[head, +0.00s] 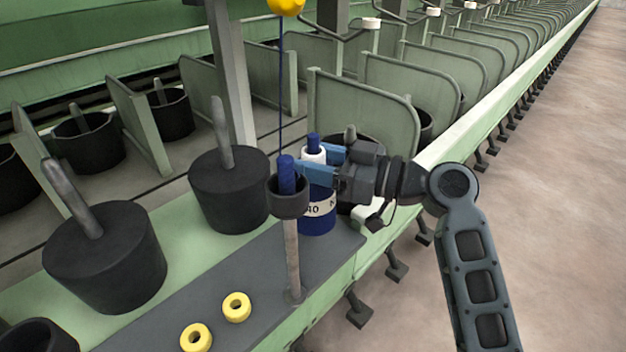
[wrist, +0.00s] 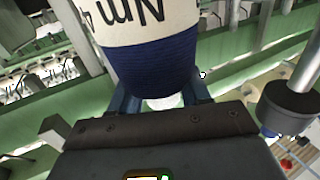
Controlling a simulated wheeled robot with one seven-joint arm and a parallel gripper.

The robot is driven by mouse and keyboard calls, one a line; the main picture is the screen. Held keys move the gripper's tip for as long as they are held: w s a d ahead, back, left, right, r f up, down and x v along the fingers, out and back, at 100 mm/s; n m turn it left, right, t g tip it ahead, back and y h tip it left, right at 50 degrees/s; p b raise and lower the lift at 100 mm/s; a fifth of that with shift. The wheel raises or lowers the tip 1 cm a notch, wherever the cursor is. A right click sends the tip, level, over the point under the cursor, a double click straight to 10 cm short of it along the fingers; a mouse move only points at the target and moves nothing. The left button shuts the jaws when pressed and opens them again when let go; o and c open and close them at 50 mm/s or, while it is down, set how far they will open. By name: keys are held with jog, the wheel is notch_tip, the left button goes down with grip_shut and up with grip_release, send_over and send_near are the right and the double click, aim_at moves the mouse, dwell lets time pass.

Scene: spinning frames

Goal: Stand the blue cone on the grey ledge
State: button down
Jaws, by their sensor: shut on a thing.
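The blue cone (head: 318,222) has a white label band with dark print and a narrow white and blue top. It looks upright over the far right part of the grey ledge (head: 215,275); I cannot tell whether its base touches. My gripper (head: 314,162) comes from the right, its blue fingers shut on the cone's narrow upper part. In the wrist view the cone (wrist: 150,65) fills the upper middle, its label upside down, between the fingers of my gripper (wrist: 160,100). The cup on the post hides part of the cone's left side in the head view.
A post with a dark cup (head: 289,204) holding a blue spool (head: 287,175) stands just in front of the cone. A thread rises from there towards a yellow ball (head: 286,5). Two yellow rings (head: 236,307) lie on the ledge. Dark pots (head: 105,258) with pegs stand left.

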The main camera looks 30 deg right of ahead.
jog(key=shift+f, duration=1.95)
jog(key=shift+f+b, duration=0.2)
jog(key=shift+b, duration=0.25)
jog(key=c, duration=0.5)
grip_release()
jog(key=shift+r, duration=0.15)
jog(key=shift+s+d, duration=0.1)
jog(key=shift+s, duration=0.05)
jog(key=v, duration=1.1)
jog(key=shift+s+d, duration=0.2)
jog(key=shift+s, duration=0.1)
